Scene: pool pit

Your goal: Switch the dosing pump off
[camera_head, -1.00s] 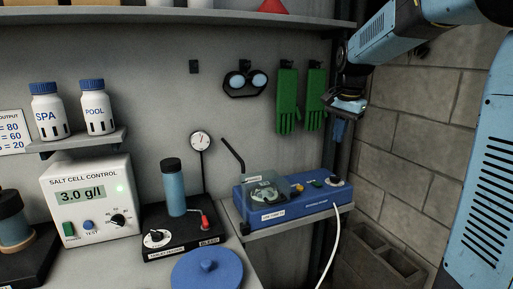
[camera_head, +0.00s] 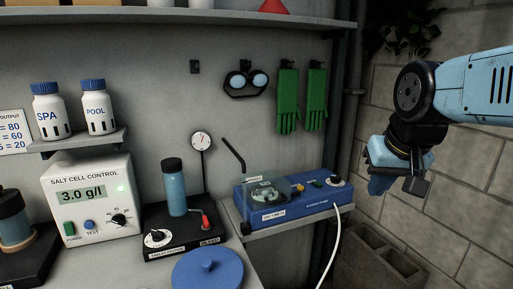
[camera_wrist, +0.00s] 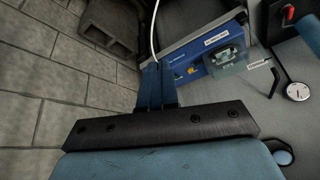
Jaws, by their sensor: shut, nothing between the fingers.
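The dosing pump appears to be the blue box (camera_head: 296,205) on a small shelf at the right, with a clear-covered rotor, a yellow and a green control (camera_head: 317,184) and a dark knob (camera_head: 335,181) on top. It also shows in the wrist view (camera_wrist: 205,60), where its small yellow control (camera_wrist: 191,71) can be made out. Its label is too small to read. My gripper (camera_head: 380,187) is shut and empty, apart from the box and to its right. In the wrist view, my gripper's fingers (camera_wrist: 157,70) are together and overlap the box's near end in the picture.
A white cable (camera_head: 331,240) hangs from the blue box. Concrete blocks (camera_head: 375,255) lie below right, beside a block wall. The salt cell control box (camera_head: 92,200) and a black filter stand with a red lever (camera_head: 206,221) are left. Green gloves (camera_head: 287,100) hang above.

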